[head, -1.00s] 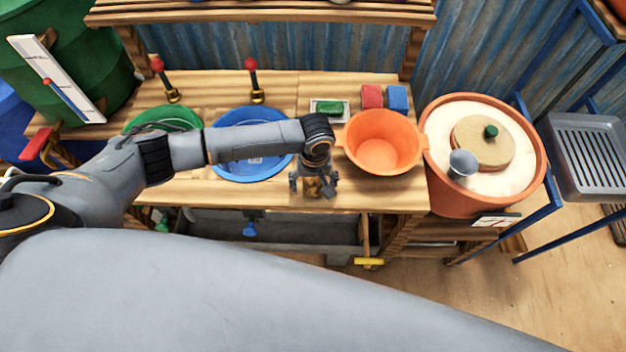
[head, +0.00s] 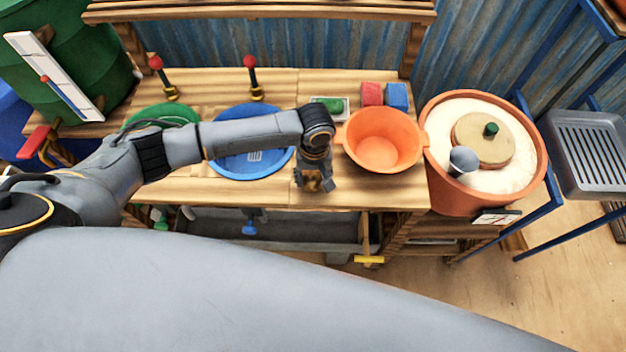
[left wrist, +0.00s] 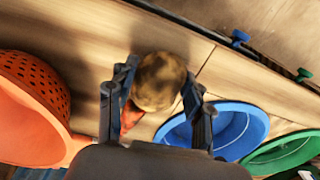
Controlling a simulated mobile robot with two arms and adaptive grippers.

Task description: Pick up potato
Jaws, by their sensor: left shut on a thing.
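The potato (left wrist: 158,82) is a round, brown, mottled lump in the left wrist view, between the two dark fingers. Only a small tan bit of it shows in the head view (head: 314,186). My left gripper (head: 315,187) is shut on the potato, over the front part of the wooden counter between the blue basin and the orange colander. In the left wrist view the gripper's fingers (left wrist: 157,95) press on both sides of the potato. I cannot tell whether the potato still touches the counter. My right gripper is not in view.
The orange colander (head: 382,142) stands just right of the gripper. The blue basin (head: 247,168) and green basin (head: 163,114) are to the left. Red (head: 372,93) and blue (head: 396,95) blocks sit behind the colander. A terracotta tub (head: 484,205) stands at the right.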

